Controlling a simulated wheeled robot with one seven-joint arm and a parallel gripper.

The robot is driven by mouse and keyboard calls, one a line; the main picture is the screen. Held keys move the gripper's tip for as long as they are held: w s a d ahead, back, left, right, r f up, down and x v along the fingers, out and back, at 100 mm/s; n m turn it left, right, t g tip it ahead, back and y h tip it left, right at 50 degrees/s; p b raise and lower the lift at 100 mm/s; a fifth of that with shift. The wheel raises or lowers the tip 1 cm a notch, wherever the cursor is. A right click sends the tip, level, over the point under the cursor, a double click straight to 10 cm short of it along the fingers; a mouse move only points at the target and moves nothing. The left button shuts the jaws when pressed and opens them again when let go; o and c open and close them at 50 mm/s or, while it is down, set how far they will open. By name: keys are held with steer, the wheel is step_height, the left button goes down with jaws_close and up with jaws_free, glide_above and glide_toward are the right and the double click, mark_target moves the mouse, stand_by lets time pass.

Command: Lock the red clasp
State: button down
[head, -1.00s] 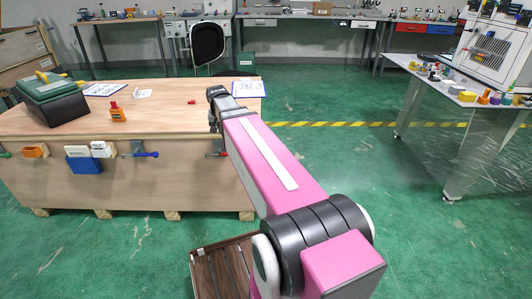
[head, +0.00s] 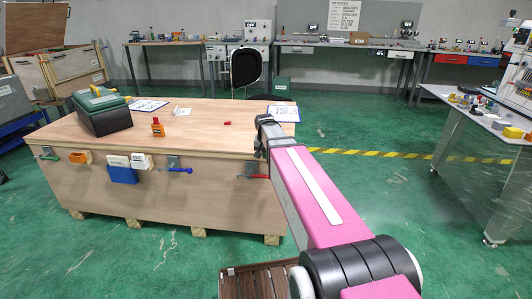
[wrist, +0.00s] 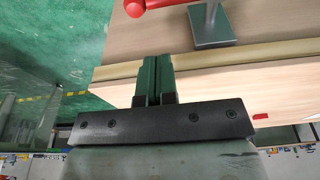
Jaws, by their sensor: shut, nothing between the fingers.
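The red clasp (head: 257,177) is on the front face of the wooden crate (head: 215,205), near its right corner. In the head view it shows as a short red lever, partly hidden by my arm. In the wrist view the red handle (wrist: 157,4) and its grey metal plate (wrist: 210,27) are at the top edge, partly cut off. My gripper (wrist: 155,62) has its green fingers together and empty. It is near the crate's upper edge, apart from the red handle.
A green clasp (head: 47,153) and a blue clasp (head: 178,169) are on the same crate face, with a blue bin (head: 122,175) between. An orange bottle (head: 157,127) and green case (head: 102,111) stand on top. Slatted wood (head: 258,281) lies below my arm.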

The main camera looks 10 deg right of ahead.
mark_target(266, 176)
steer(key=x, duration=0.5)
steer(key=s+x, duration=0.1)
steer(key=x, duration=0.2)
steer(key=shift+a+f, duration=0.25)
steer(key=shift+s+f, duration=0.1)
steer(key=shift+f, duration=0.5)
